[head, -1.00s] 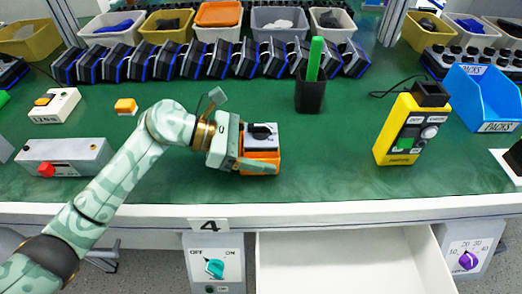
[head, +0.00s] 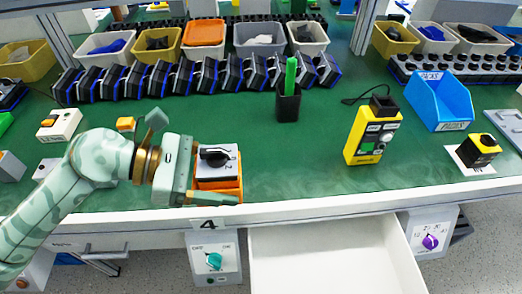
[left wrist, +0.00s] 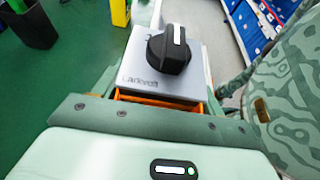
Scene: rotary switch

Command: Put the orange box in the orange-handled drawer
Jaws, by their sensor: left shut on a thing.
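The orange box (head: 228,185) has an orange lower body and a grey top with a black rotary knob. My left gripper (head: 212,178) is shut on it, with one finger along its near side; the far finger is mostly hidden. The box is near the bench's front edge; I cannot tell whether it touches the bench. In the left wrist view the grey top and knob (left wrist: 172,50) face the camera, with orange showing beside the finger. A white drawer (head: 325,232) stands open below the bench edge, empty where visible. Its handle is out of view. My right gripper is not in view.
A black cup (head: 288,107) with a green stick, a yellow control box (head: 362,145) and a blue bin (head: 440,100) stand on the green bench. Grey panels with a teal knob (head: 214,261) and a purple knob (head: 430,242) flank the drawer. Dark devices line the back.

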